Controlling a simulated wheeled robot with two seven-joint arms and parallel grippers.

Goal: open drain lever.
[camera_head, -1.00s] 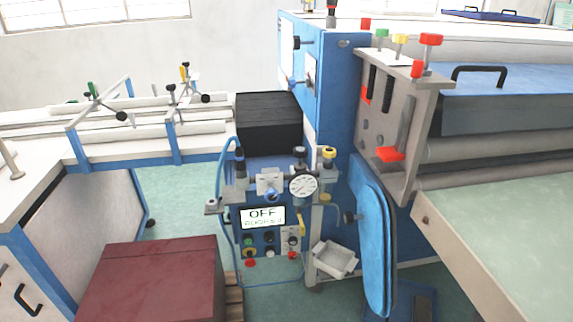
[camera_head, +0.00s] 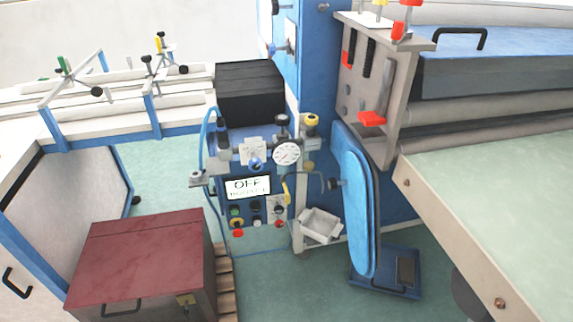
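A blue pneumatic control unit stands at the centre, with a display panel (camera_head: 248,188) reading OFF. A round white pressure gauge (camera_head: 286,153) sits above the display. A small yellow lever (camera_head: 286,191) stands roughly upright at the right edge of the panel; I cannot tell for certain that it is the drain lever. A yellow-topped knob (camera_head: 311,119) is mounted right of the gauge. A bent metal pipe (camera_head: 318,176) comes out on the right, above a small white tray (camera_head: 321,225). Neither of my grippers shows in the head view.
A dark red chest (camera_head: 145,262) on a wooden pallet stands at the front left. A blue padded panel (camera_head: 354,200) and a foot pedal (camera_head: 387,272) stand on the right. A pale green table (camera_head: 500,215) fills the right side. Green floor is clear at front centre.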

